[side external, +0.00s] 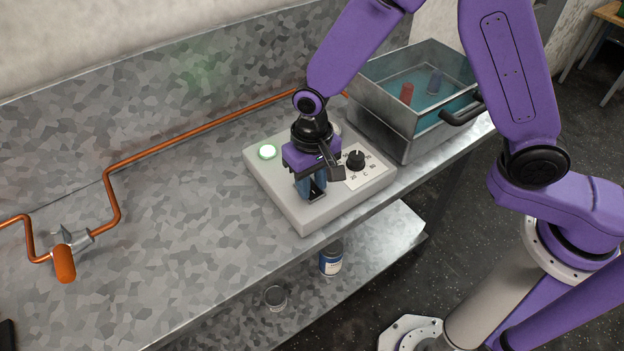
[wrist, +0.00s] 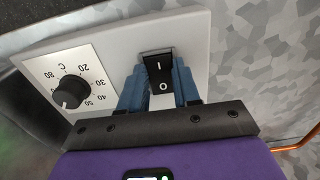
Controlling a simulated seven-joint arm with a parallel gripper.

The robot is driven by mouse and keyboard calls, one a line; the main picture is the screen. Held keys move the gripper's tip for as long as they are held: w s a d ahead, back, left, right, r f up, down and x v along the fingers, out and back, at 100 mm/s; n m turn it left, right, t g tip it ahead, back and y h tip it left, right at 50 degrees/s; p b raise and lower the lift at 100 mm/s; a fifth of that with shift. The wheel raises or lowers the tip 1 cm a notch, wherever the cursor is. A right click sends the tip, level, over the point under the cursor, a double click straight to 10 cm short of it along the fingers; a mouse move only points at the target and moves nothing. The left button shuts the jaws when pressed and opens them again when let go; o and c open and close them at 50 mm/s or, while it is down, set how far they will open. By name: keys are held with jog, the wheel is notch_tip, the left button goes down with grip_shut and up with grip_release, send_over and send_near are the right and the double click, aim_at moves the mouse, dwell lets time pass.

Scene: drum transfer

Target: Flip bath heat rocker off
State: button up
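The black rocker switch (wrist: 157,75), marked I and O, sits on the light grey control box (side external: 265,181). In the wrist view the I end is farther from my gripper's body and the O end nearer. My gripper (wrist: 160,82) points down at the box, its two blue fingers apart, one on each side of the rocker. I cannot tell whether the fingers touch it. In the side view my gripper (side external: 312,189) hides most of the rocker. Which end of the rocker is pressed is unclear.
A dial knob (side external: 356,159) with a temperature scale sits right beside my gripper. A metal bath (side external: 379,125) with blue-green liquid and red and blue cylinders stands behind right. A copper pipe (side external: 190,136) runs along the back. The bench left of the box is mostly clear.

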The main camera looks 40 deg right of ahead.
jog(key=shift+w+r+g, duration=0.1)
jog(key=shift+w+g, duration=0.15)
jog(key=shift+g, duration=0.6)
jog(key=shift+w+g, duration=0.25)
jog(key=shift+g, duration=0.6)
jog(key=o, duration=1.1)
jog(key=shift+c, duration=0.2)
jog(key=v, duration=1.7)
jog(key=shift+r, duration=0.2)
jog(key=shift+s, duration=0.1)
